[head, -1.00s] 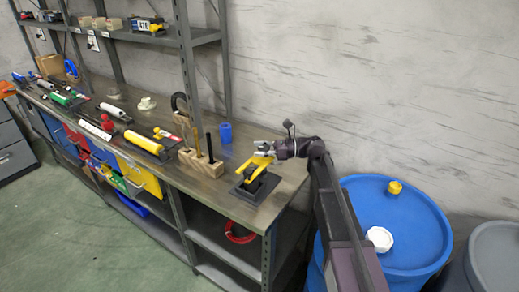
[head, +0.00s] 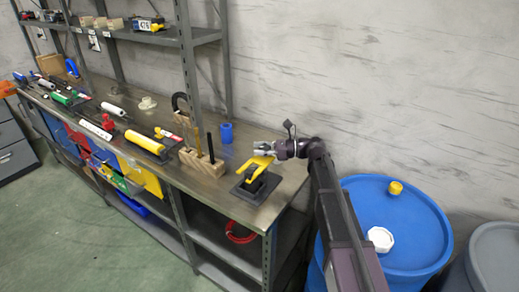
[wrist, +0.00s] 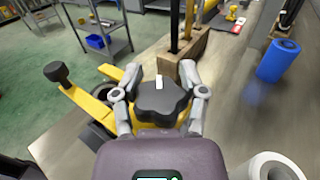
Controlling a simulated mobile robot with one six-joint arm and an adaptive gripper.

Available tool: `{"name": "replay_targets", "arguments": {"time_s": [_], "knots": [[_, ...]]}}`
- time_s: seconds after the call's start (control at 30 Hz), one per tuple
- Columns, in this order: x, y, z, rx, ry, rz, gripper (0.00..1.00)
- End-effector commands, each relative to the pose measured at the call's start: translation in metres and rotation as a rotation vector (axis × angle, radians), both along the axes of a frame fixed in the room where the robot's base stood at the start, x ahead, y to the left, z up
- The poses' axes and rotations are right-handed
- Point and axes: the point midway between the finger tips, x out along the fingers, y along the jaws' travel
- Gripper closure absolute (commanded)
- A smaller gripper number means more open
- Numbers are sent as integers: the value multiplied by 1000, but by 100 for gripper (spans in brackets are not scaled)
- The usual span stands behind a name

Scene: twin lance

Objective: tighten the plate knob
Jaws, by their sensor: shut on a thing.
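The plate knob (wrist: 161,101) is a black lobed knob with a white mark on top, seen in the wrist view. It sits over a yellow fixture (wrist: 93,106), whose yellow arm (head: 257,164) shows above a black base (head: 256,186) near the bench's right end in the head view. My gripper (wrist: 160,94) has a finger on each side of the knob and is shut on it. In the head view my gripper (head: 266,150) covers the knob. A second black knob (wrist: 57,72) stands at the left end of the fixture in the wrist view.
A blue cylinder (head: 226,132) stands on the bench near the wall. A wooden block (head: 201,163) with upright tools is to the left of the fixture. A blue barrel (head: 395,215) stands right of the bench. A shelf post (head: 188,70) rises behind.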

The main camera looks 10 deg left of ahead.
Motion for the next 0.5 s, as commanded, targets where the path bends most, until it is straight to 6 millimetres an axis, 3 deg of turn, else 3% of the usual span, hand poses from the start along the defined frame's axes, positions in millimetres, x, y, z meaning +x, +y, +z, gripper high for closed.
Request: {"name": "replay_targets", "arguments": {"time_s": [0.5], "knots": [[0, -2, 0, -2, -1, -68, 94]]}}
